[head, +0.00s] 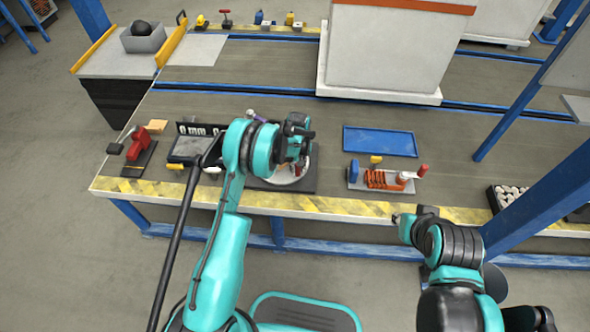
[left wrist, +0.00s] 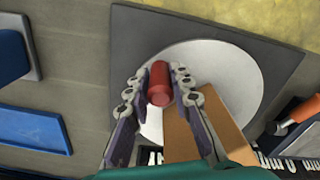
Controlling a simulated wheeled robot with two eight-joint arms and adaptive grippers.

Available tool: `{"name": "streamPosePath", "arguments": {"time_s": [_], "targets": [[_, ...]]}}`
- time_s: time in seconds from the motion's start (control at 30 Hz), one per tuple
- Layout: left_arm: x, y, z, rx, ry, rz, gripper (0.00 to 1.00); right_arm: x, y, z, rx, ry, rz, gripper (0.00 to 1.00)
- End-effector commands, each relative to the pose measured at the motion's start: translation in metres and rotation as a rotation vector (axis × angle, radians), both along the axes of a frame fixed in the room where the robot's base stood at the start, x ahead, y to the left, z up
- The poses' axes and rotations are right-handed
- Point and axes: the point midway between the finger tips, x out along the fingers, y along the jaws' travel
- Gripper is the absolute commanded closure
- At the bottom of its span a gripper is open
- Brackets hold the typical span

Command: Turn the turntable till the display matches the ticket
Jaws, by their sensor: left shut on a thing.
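The turntable (head: 284,182) is a white disc on a dark square base near the table's front edge. It also shows in the left wrist view (left wrist: 240,75), where a red upright peg (left wrist: 158,82) and a tan block (left wrist: 215,118) stand over the disc. My left gripper (left wrist: 158,88) is shut on the red peg, with a finger on each side. In the head view my left gripper (head: 300,150) covers much of the disc. A black display strip with white marks (head: 200,129) stands behind a grey panel (head: 188,148); its reading is too small to tell. I cannot make out the ticket. My right gripper (head: 402,217) is low at the table's front edge, its fingers unclear.
A red tool on a black base (head: 137,150) is at the left. A blue tray (head: 380,141) and a grey holder with orange parts (head: 385,180) are to the right. A large white cabinet (head: 385,50) stands behind. A blue post (head: 535,185) is near my right arm.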

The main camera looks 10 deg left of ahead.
Motion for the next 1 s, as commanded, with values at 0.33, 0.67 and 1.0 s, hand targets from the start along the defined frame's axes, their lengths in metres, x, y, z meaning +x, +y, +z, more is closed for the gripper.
{"name": "streamPosePath", "arguments": {"time_s": [0.33,0.67,1.0], "targets": [[0.015,-0.009,-0.001,-0.001,-0.001,0.171,1.00,0.000,0.000,0.000,0.000,0.000,0.000,1.00],[0.028,-0.014,0.000,-0.001,-0.001,0.314,1.00,0.000,0.000,0.000,0.000,0.000,0.000,1.00],[0.036,-0.016,0.000,0.000,-0.001,0.398,1.00,0.000,0.000,0.000,0.000,0.000,0.000,1.00]]}}
